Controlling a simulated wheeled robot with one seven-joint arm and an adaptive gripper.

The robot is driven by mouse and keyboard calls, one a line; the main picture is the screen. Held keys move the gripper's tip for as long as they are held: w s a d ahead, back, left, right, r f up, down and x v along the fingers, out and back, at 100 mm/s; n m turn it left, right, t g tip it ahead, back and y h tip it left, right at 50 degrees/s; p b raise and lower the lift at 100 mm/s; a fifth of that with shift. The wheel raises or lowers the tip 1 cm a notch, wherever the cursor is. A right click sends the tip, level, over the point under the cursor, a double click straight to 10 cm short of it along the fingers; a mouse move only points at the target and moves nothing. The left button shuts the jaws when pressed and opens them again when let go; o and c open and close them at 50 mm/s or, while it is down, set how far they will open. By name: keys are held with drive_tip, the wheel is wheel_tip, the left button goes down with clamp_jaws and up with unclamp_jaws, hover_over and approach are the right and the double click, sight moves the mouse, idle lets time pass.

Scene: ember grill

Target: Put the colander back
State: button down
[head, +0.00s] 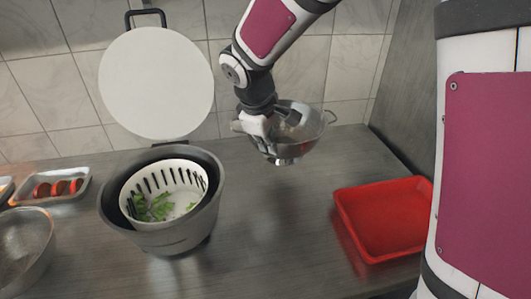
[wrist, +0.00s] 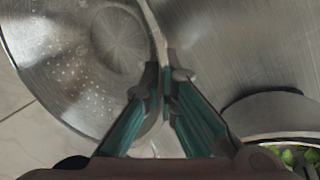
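The colander (head: 310,150) is a steel bowl with small holes and loop handles, near the back wall right of centre in the head view. It fills the left of the wrist view (wrist: 75,65). My gripper (head: 262,124) is at its left rim in the head view. In the wrist view the fingers (wrist: 165,85) are closed on either side of the rim. The colander looks roughly upright and seems to be above the counter, though its exact height is hard to tell. Part of its near left side is hidden by my gripper.
A grey bowl (head: 160,238) with a white slotted basket (head: 182,206) of green leaves stands left of centre. A red tray (head: 385,217) lies right, a metal bowl (head: 22,248) far left. A white disc (head: 157,83) stands behind. The counter (head: 275,235) between bowl and tray is clear.

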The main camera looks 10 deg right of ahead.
wheel_tip(320, 180, down, 8)
idle(0.5)
drive_tip(key=shift+f, duration=0.2)
drive_tip(key=c, duration=1.8)
unclamp_jaws()
drive_tip(key=v, duration=1.2)
drive_tip(key=s+d+r+m+y, duration=0.1)
drive_tip(key=s+d+r+m, duration=0.1)
drive_tip(key=s, duration=0.5)
drive_tip(key=s+d+r+m+t, duration=0.1)
drive_tip(key=s+d+r+m, duration=0.2)
drive_tip(key=s+d+m, duration=0.2)
drive_tip(key=s+d+r+m+y, duration=0.1)
drive_tip(key=s+d+r+m, duration=0.1)
drive_tip(key=s, duration=0.9)
drive_tip(key=shift+s+d+r+m+y, duration=0.3)
drive_tip(key=shift+d+m, duration=0.45)
drive_tip(key=shift+m, duration=0.15)
